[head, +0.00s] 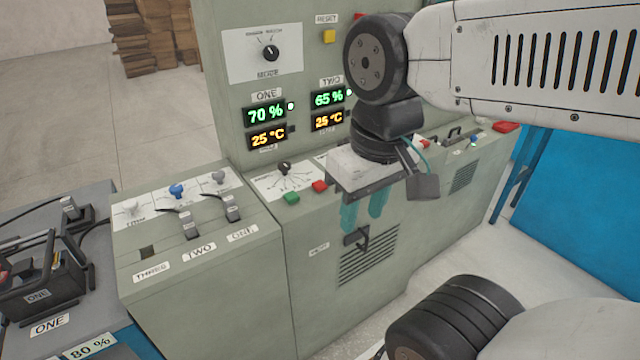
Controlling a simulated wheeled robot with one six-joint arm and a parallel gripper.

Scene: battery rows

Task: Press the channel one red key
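The channel ONE display (267,113) on the grey-green cabinet reads 70 % in green, with an orange 25 °C readout below. On the ledge beneath it are a green key (291,197) and a red key (320,186), beside a black dial (284,168). My gripper (364,212) hangs just right of this red key, in front of the cabinet's edge. Its two teal fingers point down with a narrow gap between them and hold nothing. They look apart from the red key. Part of the ledge behind my gripper is hidden, and the key's label cannot be read.
The TWO display (328,97) reads 65 %. A second red key (425,144) shows on the ledge behind my arm. A yellow RESET button (328,37) is above. A side console (200,275) with plugs stands left, beside a battery (38,285).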

